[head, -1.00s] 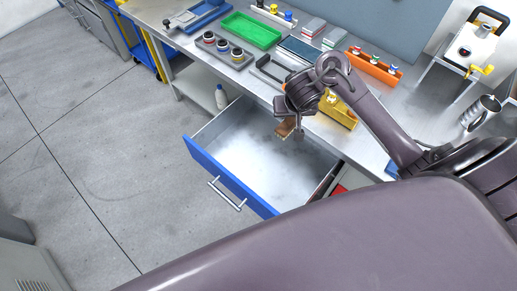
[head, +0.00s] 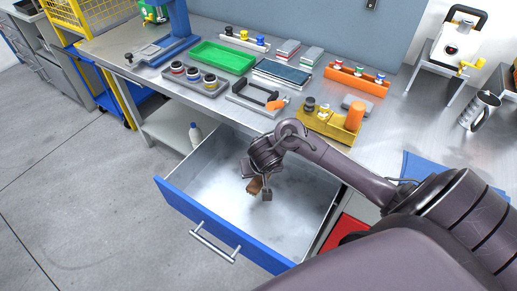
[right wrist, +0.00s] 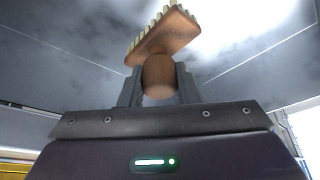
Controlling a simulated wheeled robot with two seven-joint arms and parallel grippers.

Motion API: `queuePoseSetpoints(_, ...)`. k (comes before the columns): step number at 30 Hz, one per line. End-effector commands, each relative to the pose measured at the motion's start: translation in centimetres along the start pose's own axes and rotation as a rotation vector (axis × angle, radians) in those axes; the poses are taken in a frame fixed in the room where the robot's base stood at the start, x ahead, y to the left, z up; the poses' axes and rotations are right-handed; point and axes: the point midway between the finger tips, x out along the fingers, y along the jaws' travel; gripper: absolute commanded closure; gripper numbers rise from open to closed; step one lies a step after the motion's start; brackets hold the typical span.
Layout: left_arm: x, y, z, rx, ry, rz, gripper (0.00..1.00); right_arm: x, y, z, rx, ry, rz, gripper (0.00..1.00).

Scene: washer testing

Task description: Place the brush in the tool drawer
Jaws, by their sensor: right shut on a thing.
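The brush is a brown wooden block with a handle and pale bristles; in the head view the brush (head: 254,186) is small and partly hidden by my gripper. My right gripper (head: 261,190) is over the open tool drawer (head: 205,213), which has a blue front and a pale, empty-looking inside. In the right wrist view my right gripper (right wrist: 159,84) is shut on the handle of the brush (right wrist: 162,38), bristles facing away. I cannot tell whether the brush touches the drawer bottom. My left gripper is not in view.
The bench above holds a green tray (head: 222,57), a grey tray of parts (head: 194,79), a yellow bin (head: 330,124) and an orange rack (head: 357,80). A white bottle (head: 195,134) stands on the shelf left of the drawer. Floor in front is clear.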

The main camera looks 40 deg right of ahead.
Motion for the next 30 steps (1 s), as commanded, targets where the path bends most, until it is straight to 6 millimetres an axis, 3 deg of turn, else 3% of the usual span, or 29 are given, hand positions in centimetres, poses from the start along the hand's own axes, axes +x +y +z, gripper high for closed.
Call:
queuePoseSetpoints(13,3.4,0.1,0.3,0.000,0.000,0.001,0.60,5.1,0.0,2.1,0.000,0.000,0.001,0.94)
queuePoseSetpoints(26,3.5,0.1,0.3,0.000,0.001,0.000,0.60,5.5,0.0,2.3,0.001,0.000,-0.001,0.94)
queuePoseSetpoints(27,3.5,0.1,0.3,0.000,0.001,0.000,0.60,5.6,-0.1,2.3,0.002,0.001,-0.001,0.69)
queuePoseSetpoints(30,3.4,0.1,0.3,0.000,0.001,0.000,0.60,5.5,-0.1,2.3,0.001,0.001,-0.001,0.56)
